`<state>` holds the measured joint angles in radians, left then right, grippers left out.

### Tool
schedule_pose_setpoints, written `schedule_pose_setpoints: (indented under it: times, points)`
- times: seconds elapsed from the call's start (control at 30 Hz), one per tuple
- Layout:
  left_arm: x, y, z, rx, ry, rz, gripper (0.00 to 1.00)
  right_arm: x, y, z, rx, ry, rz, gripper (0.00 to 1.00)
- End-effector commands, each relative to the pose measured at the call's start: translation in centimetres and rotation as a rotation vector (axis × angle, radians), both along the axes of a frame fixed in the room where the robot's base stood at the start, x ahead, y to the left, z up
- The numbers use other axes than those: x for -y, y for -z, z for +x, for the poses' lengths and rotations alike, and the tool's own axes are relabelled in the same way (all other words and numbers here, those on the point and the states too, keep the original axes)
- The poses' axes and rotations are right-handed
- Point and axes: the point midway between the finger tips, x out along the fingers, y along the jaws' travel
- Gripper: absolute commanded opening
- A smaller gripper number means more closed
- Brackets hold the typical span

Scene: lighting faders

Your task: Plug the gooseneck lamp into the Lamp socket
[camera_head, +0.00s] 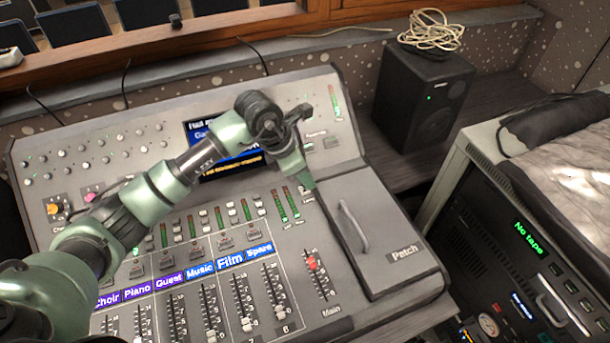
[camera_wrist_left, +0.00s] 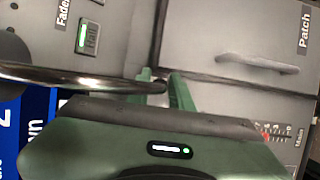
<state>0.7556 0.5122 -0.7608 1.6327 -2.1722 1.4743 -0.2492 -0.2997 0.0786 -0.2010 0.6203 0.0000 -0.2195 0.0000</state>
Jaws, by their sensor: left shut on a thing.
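My left gripper (camera_head: 309,183) reaches over the right part of the mixing console, near the top left edge of the Patch lid. In the left wrist view its green fingers (camera_wrist_left: 162,86) are shut on the end of a thin dark curved stem, which looks like the gooseneck lamp (camera_wrist_left: 90,79). The stem runs left from the fingertips toward a dark rounded shape at the picture's edge. In the head view I cannot clearly tell the lamp from my dark wrist parts. No Lamp socket label is readable in either view. My right gripper is not in view.
The console (camera_head: 95,190) has knobs, meters, labelled faders and a screen (camera_head: 215,165) partly behind my arm. The Patch lid (camera_head: 385,235) has a raised handle (camera_head: 353,227). A black speaker (camera_head: 425,100) with coiled cable (camera_head: 432,32) stands behind right; a rack (camera_head: 500,235) stands at right.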

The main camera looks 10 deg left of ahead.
Motion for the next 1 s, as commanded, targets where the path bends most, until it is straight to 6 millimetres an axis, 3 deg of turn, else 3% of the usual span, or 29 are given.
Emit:
schedule_pose_setpoints:
  times: [1.0]
  points:
    - [-0.02,0.2,-0.01,0.0,0.0,0.0,0.0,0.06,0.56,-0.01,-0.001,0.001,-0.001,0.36]
